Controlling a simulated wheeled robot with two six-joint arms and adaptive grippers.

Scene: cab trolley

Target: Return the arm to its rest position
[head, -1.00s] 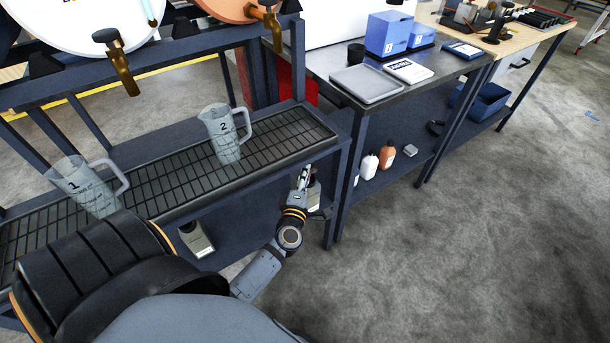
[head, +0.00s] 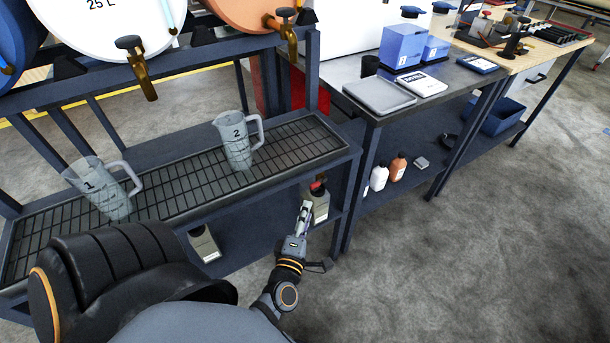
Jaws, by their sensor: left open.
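My left arm reaches in from the bottom of the head view, its large dark shoulder at lower left. My left gripper (head: 304,212) is open and points up the picture, in front of the rack's lower shelf. Nothing shows between its fingers, though they look small here. A grey bottle with a red cap (head: 319,203) stands on the lower shelf just behind and right of the fingertips. I cannot tell whether they touch it. My right gripper is not in view.
Jug 1 (head: 104,190) and jug 2 (head: 238,143) stand on the rack's grate (head: 180,187) below drums with brass taps (head: 145,82). Another bottle (head: 203,243) is on the lower shelf. A bench (head: 385,123) stands to the right. The floor (head: 470,260) at lower right is clear.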

